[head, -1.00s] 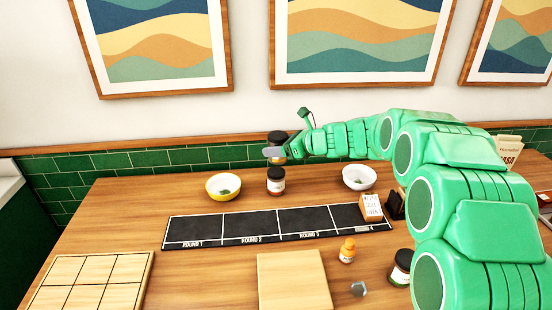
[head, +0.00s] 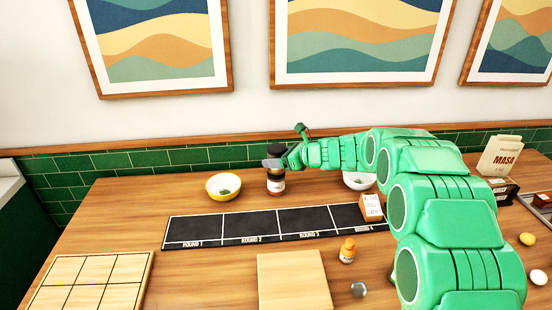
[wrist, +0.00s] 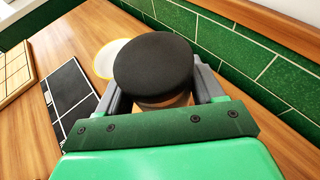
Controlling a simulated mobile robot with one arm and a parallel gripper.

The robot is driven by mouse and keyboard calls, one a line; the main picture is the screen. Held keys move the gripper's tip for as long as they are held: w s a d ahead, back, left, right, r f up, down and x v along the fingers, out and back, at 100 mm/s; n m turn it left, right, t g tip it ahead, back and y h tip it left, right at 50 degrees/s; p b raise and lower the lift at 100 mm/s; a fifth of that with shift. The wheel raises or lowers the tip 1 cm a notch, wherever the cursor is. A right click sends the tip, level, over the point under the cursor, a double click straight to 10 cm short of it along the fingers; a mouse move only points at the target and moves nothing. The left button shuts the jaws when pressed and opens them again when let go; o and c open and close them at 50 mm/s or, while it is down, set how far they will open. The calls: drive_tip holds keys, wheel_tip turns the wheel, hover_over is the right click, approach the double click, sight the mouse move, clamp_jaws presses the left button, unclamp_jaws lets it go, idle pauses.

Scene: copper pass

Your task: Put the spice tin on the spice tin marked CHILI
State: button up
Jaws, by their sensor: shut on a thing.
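My gripper (head: 273,163) is shut on a spice tin with a black lid (head: 276,149). The lid also shows from above in the wrist view (wrist: 153,65), between the two grey fingers. The held tin is upright, directly above a second spice tin (head: 276,186) with a white label, standing on the table by the wall. The fingers cover the place where the two tins come together, so I cannot tell whether they touch. The lower tin's label is too small to read, and the held tin hides it in the wrist view.
A yellow bowl (head: 223,186) stands left of the tins and a white bowl (head: 359,181) right, partly behind my arm. The tiled wall (head: 150,158) is close behind.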

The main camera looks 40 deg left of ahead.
drive_tip(key=shift+f, duration=0.15)
drive_tip(key=o, duration=1.1)
drive_tip(key=shift+o, duration=0.2)
drive_tip(key=shift+d+r, duration=0.1)
drive_tip(key=shift+r, duration=0.1)
drive_tip(key=v, duration=1.1)
drive_tip(key=shift+d+r, duration=0.2)
drive_tip(key=shift+d, duration=0.1)
